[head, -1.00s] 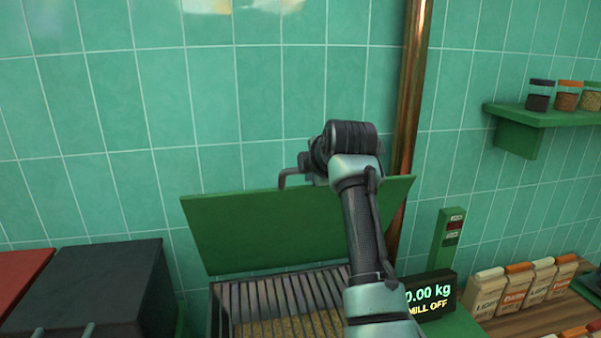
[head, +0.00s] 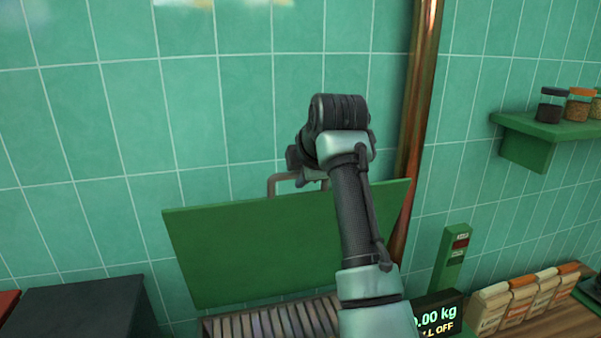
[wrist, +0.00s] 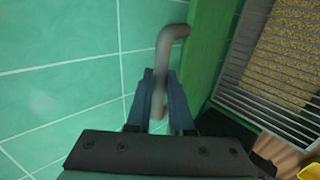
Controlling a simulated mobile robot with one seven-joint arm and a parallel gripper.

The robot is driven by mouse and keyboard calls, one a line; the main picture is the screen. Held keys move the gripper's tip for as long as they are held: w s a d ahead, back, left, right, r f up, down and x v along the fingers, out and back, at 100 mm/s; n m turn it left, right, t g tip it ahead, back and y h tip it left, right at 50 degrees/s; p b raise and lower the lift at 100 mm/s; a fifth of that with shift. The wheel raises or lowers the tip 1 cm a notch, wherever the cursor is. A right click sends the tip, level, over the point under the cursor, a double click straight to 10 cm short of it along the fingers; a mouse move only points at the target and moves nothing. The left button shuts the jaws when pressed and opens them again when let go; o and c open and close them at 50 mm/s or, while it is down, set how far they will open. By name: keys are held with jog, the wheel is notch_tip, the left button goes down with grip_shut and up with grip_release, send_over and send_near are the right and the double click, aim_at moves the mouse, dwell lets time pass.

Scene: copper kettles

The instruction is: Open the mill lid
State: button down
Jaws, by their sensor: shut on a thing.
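The green mill lid (head: 265,245) is raised and stands steeply tilted above the mill, in the middle of the head view. Its grey bar handle (head: 283,181) is at the top edge. My gripper is at the handle; in the head view my wrist hides its fingers. In the wrist view my gripper (wrist: 162,108) has its two fingers closed on the handle (wrist: 170,36), one on each side. The lid's green edge (wrist: 207,50) runs beside it. Under the lid, the mill's slatted grate (head: 270,322) shows, and grain (wrist: 292,50) lies beyond the grate in the wrist view.
A copper pipe (head: 418,110) rises behind the lid's right side. The display (head: 436,316) reads 0.00 kg and mill off. A green switch post (head: 452,258), paper bags (head: 525,300) and a jar shelf (head: 545,125) are at right. A dark box (head: 75,308) is at left.

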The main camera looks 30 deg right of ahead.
jog(key=shift+a+f, duration=0.1)
jog(key=shift+f, duration=0.25)
jog(key=c, duration=1)
grip_release()
jog(key=shift+o, duration=1)
jog(key=shift+w+r, duration=0.1)
jog(key=shift+w, duration=0.05)
jog(key=b+v, duration=0.7)
jog(key=v, duration=0.6)
